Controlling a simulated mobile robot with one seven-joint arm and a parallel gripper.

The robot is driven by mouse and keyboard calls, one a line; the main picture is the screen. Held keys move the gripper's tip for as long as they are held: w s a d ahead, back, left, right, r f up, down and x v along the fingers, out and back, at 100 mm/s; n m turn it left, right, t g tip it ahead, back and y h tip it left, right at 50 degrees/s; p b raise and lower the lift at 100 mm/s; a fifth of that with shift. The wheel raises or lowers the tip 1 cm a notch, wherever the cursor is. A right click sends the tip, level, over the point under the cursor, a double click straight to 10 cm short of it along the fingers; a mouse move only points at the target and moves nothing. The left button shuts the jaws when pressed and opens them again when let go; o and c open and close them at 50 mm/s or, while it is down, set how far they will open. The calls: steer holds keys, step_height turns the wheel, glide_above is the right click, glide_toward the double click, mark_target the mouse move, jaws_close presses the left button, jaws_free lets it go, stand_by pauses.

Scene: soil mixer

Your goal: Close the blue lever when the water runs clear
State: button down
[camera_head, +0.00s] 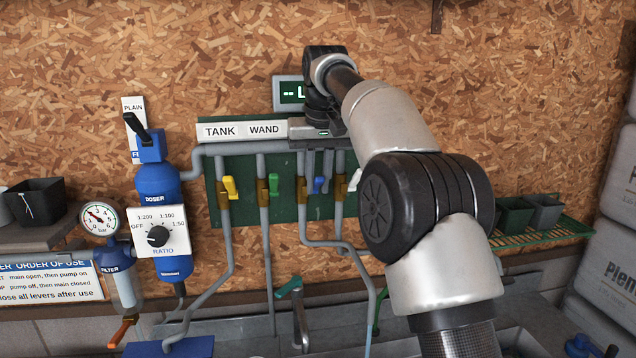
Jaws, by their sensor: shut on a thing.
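The blue lever (319,184) sits on a brass valve in the row on the green board, third from the left. My gripper (321,168) reaches down from above, and its fingers are shut on the blue lever; the arm partly hides the contact. The pipe (371,290) from this valve bends right and runs down to the sink. A thin pale bluish streak, seemingly water (367,343), shows below its end. Whether it is fully clear is hard to tell.
A yellow lever (230,187) and a green lever (274,184) stand left of the blue one; a pale lever (356,180) is close on its right. The blue doser (157,181), ratio dial (157,236) and gauge (99,218) are further left. A display (289,93) is partly hidden by my arm.

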stand_by(0.4)
steer(key=c, duration=1.6)
jaws_free()
steer(key=shift+w, duration=0.1)
steer(key=shift+c, duration=0.2)
steer(key=shift+r, duration=0.1)
steer(key=shift+v, duration=2.35)
steer(key=s+d+b, duration=0.2)
steer(key=s+b, duration=0.7)
steer(key=s, duration=0.3)
steer(key=shift+d, duration=0.2)
steer(key=shift+w, duration=0.1)
steer(key=shift+c, duration=0.2)
